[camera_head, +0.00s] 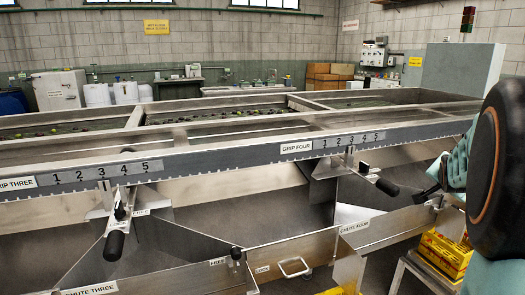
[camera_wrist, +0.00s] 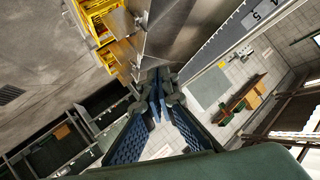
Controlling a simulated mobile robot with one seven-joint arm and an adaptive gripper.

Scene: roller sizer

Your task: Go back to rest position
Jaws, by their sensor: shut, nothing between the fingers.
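My gripper (camera_wrist: 158,92) shows in the wrist view with its two dark blue fingers drawn together at the tips. Nothing is seen between them. It hangs in free air, and I see no contact with the metal sizer. In the head view my arm fills the right edge, and its black joint hides part of the scene; the gripper cannot be made out clearly there.
The metal sizer (camera_head: 230,152) spans the head view, with numbered scales and black handles (camera_head: 115,245) (camera_head: 387,187) sticking out. Yellow crates (camera_head: 444,254) stand low at the right, near my arm; they also show in the wrist view (camera_wrist: 97,14).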

